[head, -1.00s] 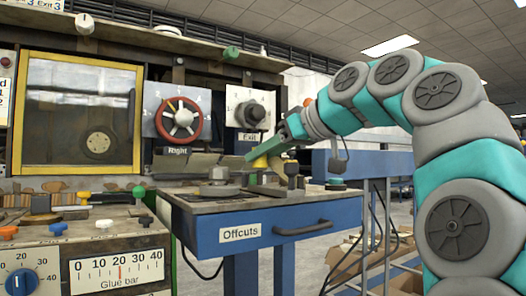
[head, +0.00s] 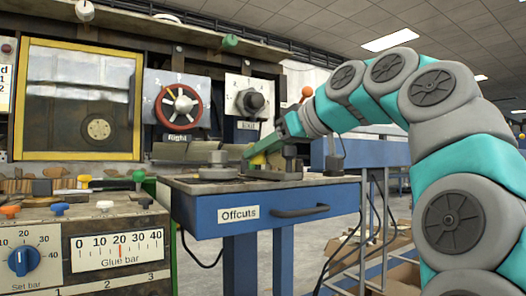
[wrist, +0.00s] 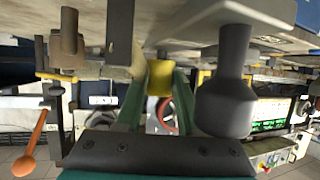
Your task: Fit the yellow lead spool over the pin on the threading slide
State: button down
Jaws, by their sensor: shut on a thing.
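The yellow lead spool (wrist: 160,80) is between the fingertips of my gripper (wrist: 158,92) in the wrist view. In the head view my gripper (head: 264,150) points down and left over the blue bench, with a little yellow showing at its tips. My gripper is shut on the spool, low over the bench top. A dark upright post (head: 290,157) stands on the bench just right of the spool. The threading slide and its pin cannot be made out for certain; the spool and gripper may hide them.
The blue bench with its Offcuts drawer (head: 262,213) carries a round grey metal base (head: 217,170) left of my gripper. A red handwheel (head: 180,105) and a dark knob (head: 251,101) stand behind. A control box (head: 90,245) is at left. In the wrist view, a large grey cylinder (wrist: 227,95) stands close by.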

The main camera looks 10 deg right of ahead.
jog(key=shift+c, duration=2.2)
grip_release()
jog(key=v, duration=0.7)
jog(key=shift+s+d, duration=0.2)
jog(key=shift+s, duration=0.15)
jog(key=shift+r, duration=0.15)
